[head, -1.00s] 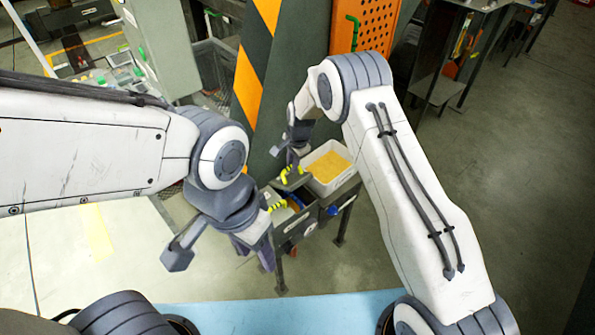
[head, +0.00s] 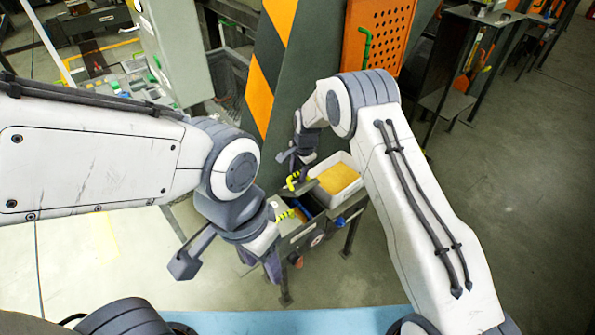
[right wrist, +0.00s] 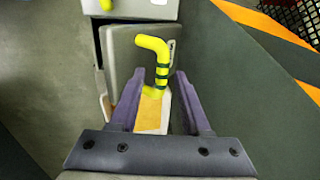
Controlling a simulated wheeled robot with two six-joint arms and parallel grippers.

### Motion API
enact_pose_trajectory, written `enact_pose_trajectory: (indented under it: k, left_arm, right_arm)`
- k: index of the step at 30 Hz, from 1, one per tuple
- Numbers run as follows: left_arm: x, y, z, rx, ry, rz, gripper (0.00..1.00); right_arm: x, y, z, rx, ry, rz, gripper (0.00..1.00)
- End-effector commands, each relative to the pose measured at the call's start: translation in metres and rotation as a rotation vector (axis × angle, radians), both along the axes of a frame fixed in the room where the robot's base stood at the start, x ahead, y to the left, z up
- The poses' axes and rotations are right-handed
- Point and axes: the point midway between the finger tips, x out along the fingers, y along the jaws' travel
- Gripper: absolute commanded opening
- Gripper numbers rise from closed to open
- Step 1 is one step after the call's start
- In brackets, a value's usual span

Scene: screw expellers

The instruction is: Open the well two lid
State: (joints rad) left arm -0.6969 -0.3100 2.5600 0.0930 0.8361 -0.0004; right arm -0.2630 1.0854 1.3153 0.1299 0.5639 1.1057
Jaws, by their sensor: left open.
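A grey lid (right wrist: 127,55) with a yellow, dark-banded handle (right wrist: 159,70) stands tilted up in the right wrist view. The same handle (head: 294,180) shows in the head view beside a dark lid plate (head: 324,195). My right gripper (right wrist: 158,78) has its fingers apart on either side of this handle, with gaps visible. In the head view, my right gripper (head: 292,162) is partly hidden by its own arm. A second yellow-banded handle (head: 285,215) sits on the nearer part of the dark well box (head: 302,235). My left gripper (head: 228,264) is open and empty, left of the box.
A white bin (head: 338,180) with tan contents stands just behind the wells. A striped post (head: 270,75) and an orange perforated panel (head: 379,35) rise behind. Open floor (head: 500,200) lies to the right.

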Motion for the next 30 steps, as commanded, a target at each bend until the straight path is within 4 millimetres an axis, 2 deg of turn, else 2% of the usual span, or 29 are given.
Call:
enact_pose_trajectory:
  k: [8,21,25,30]
  left_arm:
    - [0.000,0.000,0.000,0.000,0.000,0.000,0.50]
    - [0.000,0.000,-0.008,0.000,0.000,0.000,0.50]
    - [0.000,0.000,-0.009,0.000,0.000,0.000,0.50]
    - [0.000,0.000,-0.009,0.000,0.000,0.000,0.50]
  right_arm:
    - [0.000,-0.001,0.010,0.000,-0.003,-0.001,0.47]
    - [-0.013,-0.010,0.087,0.002,-0.004,0.000,0.47]
    - [-0.015,-0.011,0.099,0.000,-0.002,0.000,0.47]
    - [-0.017,-0.012,0.104,0.001,-0.001,0.000,0.47]
